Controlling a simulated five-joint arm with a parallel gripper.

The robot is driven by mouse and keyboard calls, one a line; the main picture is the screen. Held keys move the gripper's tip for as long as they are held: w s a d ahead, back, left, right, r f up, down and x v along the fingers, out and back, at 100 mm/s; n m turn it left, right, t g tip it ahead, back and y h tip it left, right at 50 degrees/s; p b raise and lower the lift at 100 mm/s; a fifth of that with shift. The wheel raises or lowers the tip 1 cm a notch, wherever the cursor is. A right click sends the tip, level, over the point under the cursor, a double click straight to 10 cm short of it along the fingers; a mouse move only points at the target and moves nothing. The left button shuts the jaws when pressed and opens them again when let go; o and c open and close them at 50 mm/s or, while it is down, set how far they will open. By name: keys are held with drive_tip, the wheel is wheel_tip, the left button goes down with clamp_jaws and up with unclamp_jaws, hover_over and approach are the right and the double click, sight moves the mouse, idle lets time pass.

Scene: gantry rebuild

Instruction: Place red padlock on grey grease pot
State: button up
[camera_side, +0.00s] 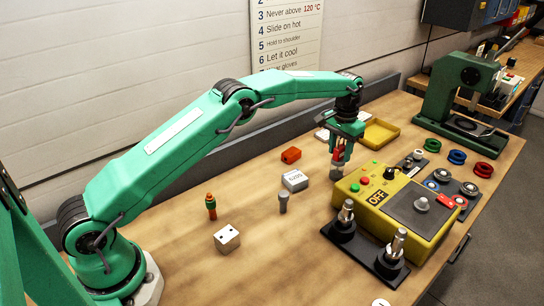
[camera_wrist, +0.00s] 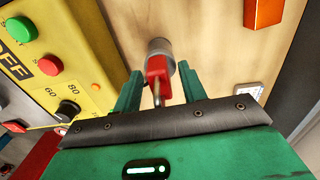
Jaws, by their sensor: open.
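My gripper (camera_side: 341,151) points down beside the yellow control box, its green fingers open. The wrist view shows the fingers (camera_wrist: 160,72) apart on either side of the red padlock (camera_wrist: 157,68), with a gap on both sides. The padlock's metal shackle points toward the wrist camera. The padlock (camera_side: 338,155) shows red between the fingers in the side view. Directly below it is the grey grease pot (camera_side: 336,173), standing on the wooden bench; its grey top (camera_wrist: 159,44) shows behind the padlock. The padlock appears to sit on the pot; the contact is partly hidden.
The yellow control box (camera_side: 350,187) stands close at the right. An orange block (camera_side: 291,155), a white labelled box (camera_side: 294,180) and a grey cylinder (camera_side: 283,203) stand left of my gripper. A yellow tray (camera_side: 380,134) lies behind.

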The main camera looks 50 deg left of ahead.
drive_tip(key=shift+r, duration=3.95)
drive_tip(key=shift+s+r, duration=0.1)
drive_tip(key=shift+r, duration=0.3)
drive_tip(key=s+a+r+t, duration=0.2)
drive_tip(key=s+r+t, duration=0.1)
drive_tip(key=s+r, duration=1.4)
drive_tip(key=s+f+t, duration=0.1)
drive_tip(key=s+f, duration=0.3)
drive_tip(key=s, duration=0.8)
drive_tip(key=s+a+f+t, duration=0.1)
drive_tip(key=s+f, duration=0.3)
drive_tip(key=s, duration=0.9)
drive_tip(key=shift+s+a+f+t, duration=0.15)
drive_tip(key=shift+a+f+t, duration=0.1)
drive_tip(key=shift+f+t, duration=0.1)
